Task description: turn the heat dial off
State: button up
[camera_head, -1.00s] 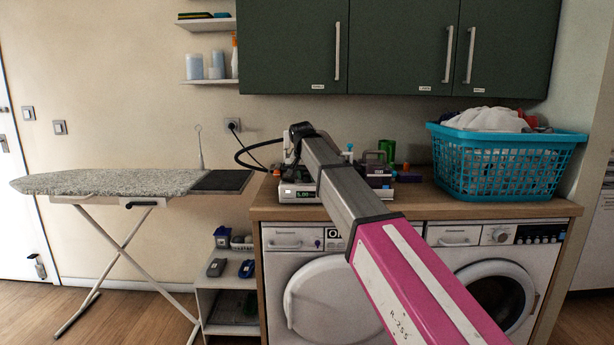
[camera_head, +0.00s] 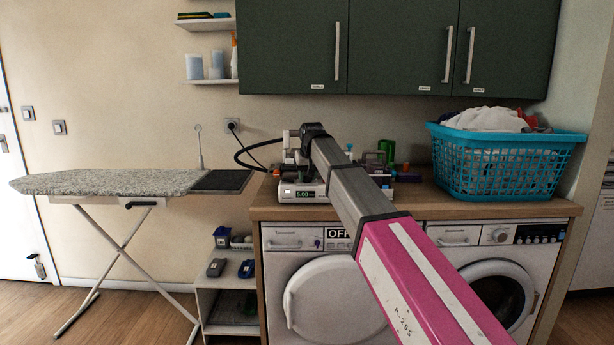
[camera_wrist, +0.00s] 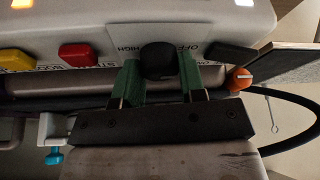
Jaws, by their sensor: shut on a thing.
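In the wrist view, a black round dial (camera_wrist: 158,60) sits on the front of a white appliance (camera_wrist: 215,12), beside a label reading OFF and HIGH upside down. My gripper (camera_wrist: 160,80) has its green fingers on both sides of the dial and is shut on it. The dial's pointer mark is not visible. In the head view, the white appliance (camera_head: 288,196) with a lit display stands on the wooden counter, partly behind my arm. The dial and my fingertips are hidden there.
A red button (camera_wrist: 76,54) and a yellow-orange button (camera_wrist: 14,60) sit left of the dial; an orange knob (camera_wrist: 239,78) is to the right. A teal laundry basket (camera_head: 508,165) stands at the counter's right. The ironing board (camera_head: 110,182) is at the left.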

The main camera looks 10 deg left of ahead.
jog(key=shift+n+y, duration=0.4)
jog(key=shift+n, duration=0.5)
jog(key=o, duration=0.9)
